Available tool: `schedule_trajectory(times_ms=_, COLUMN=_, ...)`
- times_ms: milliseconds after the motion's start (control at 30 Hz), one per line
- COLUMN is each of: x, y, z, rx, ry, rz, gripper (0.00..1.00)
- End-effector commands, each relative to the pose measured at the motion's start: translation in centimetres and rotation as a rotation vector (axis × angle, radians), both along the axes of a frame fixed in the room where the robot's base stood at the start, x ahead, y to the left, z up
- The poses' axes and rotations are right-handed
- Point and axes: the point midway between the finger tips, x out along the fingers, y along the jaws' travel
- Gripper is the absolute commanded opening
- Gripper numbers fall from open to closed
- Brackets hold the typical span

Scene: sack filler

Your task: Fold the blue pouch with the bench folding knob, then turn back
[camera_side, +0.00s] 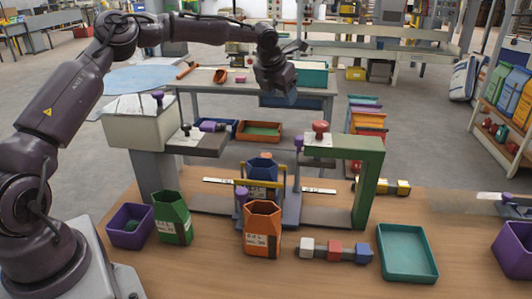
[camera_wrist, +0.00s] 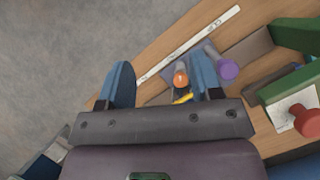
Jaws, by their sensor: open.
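The blue pouch (camera_side: 262,170) stands upright in the bench fixture behind a yellow bar (camera_side: 259,184), with something orange at its top. My gripper (camera_side: 283,97) is open and empty, high above and behind the fixture, apart from everything. Its blue fingers frame the wrist view (camera_wrist: 163,85), where an orange rounded thing (camera_wrist: 181,79) shows by the right finger. A purple knob (camera_side: 298,145) stands right of the pouch and also shows in the wrist view (camera_wrist: 228,70). A red knob (camera_side: 320,127) tops the green arch (camera_side: 369,160). I cannot tell which knob folds.
Green (camera_side: 172,218) and orange (camera_side: 262,228) pouches stand in front, near a purple bin (camera_side: 130,226). Small blocks (camera_side: 335,250) and a teal tray (camera_side: 407,253) lie at right. Another purple knob (camera_side: 241,196) stands left of the yellow bar. The arch is an obstacle.

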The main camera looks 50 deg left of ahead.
Motion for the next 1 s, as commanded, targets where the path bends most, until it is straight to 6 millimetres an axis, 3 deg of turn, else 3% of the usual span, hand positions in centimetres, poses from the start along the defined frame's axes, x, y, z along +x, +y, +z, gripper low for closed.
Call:
schedule_trajectory(times_ms=133, x=-4.2, y=-2.7, z=-1.0, rx=-0.159, ry=0.252, rz=0.094, gripper=0.59)
schedule_trajectory(times_ms=300, x=-6.7, y=-3.3, z=-1.3, rx=-0.197, ry=0.394, rz=0.140, gripper=0.59)
schedule_trajectory(times_ms=467, x=-6.9, y=-3.2, z=-2.5, rx=-0.193, ry=0.409, rz=0.152, gripper=0.59)
schedule_trajectory(times_ms=1000, x=-6.9, y=-3.1, z=-12.6, rx=-0.192, ry=0.404, rz=0.152, gripper=0.59)
